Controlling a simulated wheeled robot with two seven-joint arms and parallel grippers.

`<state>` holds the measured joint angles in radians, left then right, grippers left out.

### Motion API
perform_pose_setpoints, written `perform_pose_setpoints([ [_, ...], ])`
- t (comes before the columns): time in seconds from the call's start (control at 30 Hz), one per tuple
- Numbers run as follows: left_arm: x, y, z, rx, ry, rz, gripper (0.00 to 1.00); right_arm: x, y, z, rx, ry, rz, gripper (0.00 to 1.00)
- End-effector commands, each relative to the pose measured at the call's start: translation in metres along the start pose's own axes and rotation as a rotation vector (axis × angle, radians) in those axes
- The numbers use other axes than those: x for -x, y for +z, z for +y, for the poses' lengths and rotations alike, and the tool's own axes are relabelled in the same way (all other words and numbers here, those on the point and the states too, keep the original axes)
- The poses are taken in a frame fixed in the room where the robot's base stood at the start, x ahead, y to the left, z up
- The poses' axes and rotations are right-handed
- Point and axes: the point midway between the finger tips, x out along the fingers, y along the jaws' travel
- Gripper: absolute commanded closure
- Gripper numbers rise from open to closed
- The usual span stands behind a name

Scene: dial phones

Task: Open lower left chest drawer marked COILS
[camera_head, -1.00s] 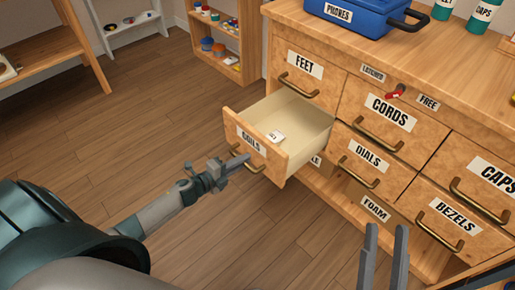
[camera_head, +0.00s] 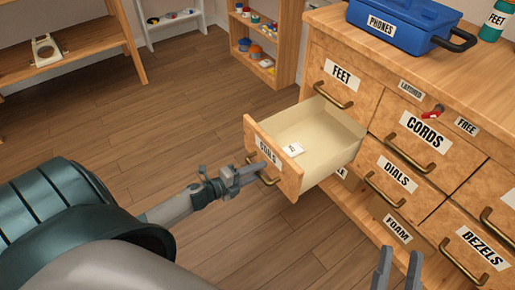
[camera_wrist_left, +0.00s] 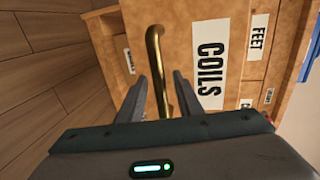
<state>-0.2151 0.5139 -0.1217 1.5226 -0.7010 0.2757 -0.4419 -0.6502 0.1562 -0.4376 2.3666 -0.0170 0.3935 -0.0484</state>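My left gripper (camera_head: 250,172) is at the drawer front by the handle. In the left wrist view its fingers (camera_wrist_left: 160,82) are apart, one on each side of the handle, with gaps visible. My right gripper (camera_head: 400,255) is at the bottom edge, fingers apart and empty.
The wooden chest (camera_head: 440,90) has closed drawers FEET (camera_head: 340,85), CORDS (camera_head: 420,135), DIALS (camera_head: 400,180) and BEZELS (camera_head: 475,250). A red latch (camera_head: 432,111) sits between LATCHED and FREE labels. A blue PHONES case (camera_head: 400,20) stands on top. Floor left of the drawer is clear.

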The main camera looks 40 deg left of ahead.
Motion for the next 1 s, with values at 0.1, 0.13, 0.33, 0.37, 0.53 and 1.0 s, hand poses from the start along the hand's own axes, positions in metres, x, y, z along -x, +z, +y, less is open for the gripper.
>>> perform_pose_setpoints([
  [0.1, 0.000, 0.000, 0.000, 0.000, 0.000, 0.000, 0.68, 0.000, 0.000, 0.000, 0.000, 0.000, 0.001, 0.69],
  [0.13, 0.000, 0.000, 0.000, 0.000, 0.000, 0.000, 0.68, 0.000, 0.000, 0.000, 0.001, 0.000, 0.001, 0.69],
  [0.33, 0.001, 0.000, 0.000, 0.000, 0.000, 0.000, 0.68, 0.000, -0.001, 0.000, 0.001, 0.000, 0.001, 0.69],
  [0.37, 0.002, 0.000, 0.000, 0.000, 0.000, 0.000, 0.68, 0.000, -0.001, 0.000, 0.000, 0.000, 0.000, 0.69],
  [0.53, 0.012, 0.000, 0.000, 0.001, 0.001, 0.000, 0.68, -0.002, 0.003, 0.001, -0.001, 0.001, -0.021, 0.69],
  [1.0, 0.090, -0.001, 0.000, 0.001, 0.003, 0.000, 0.68, -0.003, 0.039, 0.012, -0.001, 0.020, -0.219, 0.69],
])
